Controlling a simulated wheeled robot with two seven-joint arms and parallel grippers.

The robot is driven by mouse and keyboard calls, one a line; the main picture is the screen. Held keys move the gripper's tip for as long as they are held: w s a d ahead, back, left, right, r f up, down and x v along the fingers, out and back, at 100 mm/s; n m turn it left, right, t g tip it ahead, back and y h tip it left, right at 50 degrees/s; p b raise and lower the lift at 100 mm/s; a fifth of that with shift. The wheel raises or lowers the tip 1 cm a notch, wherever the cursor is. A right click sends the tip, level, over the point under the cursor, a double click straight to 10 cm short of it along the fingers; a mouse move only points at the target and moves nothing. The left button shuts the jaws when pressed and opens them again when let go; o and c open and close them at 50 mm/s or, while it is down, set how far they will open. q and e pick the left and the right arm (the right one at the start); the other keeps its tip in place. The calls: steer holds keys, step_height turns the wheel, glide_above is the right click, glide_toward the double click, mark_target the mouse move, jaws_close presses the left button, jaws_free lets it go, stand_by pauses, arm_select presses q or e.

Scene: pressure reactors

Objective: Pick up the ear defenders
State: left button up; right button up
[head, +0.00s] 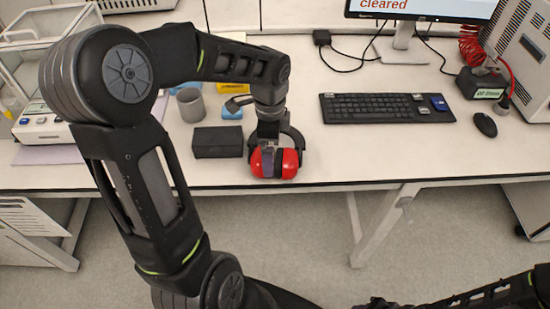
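The ear defenders (289,163) are at the front edge of the bench, with two red cups side by side and dark purple padding between them. My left arm reaches over from the left and its gripper (273,141) points down right at them. Dark curved parts stand on both sides above the cups; I cannot tell finger from headband there, nor whether the gripper is shut on them. Of my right arm only links show at the bottom right; its fingers are not in view.
A black box (218,142) lies just left of the ear defenders, with a grey cup (190,105) behind it. A keyboard (387,108), a mouse (485,124) and a monitor (420,10) are to the right. The bench front between the ear defenders and mouse is clear.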

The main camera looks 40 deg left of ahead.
arm_select(q)
steer(key=shift+w+d+f+p, duration=0.1)
steer(key=shift+f+p, duration=0.2)
steer(key=shift+f, duration=1)
steer(key=shift+w+d+f+p, duration=0.1)
steer(key=shift+f+p, duration=0.2)
steer(key=shift+f, duration=1)
steer(key=shift+c, duration=0.2)
steer(key=c, duration=1.6)
steer(key=shift+r, duration=0.1)
step_height(320, 180, up, 10)
steer(key=shift+f+b, duration=0.1)
steer(key=shift+b, duration=0.5)
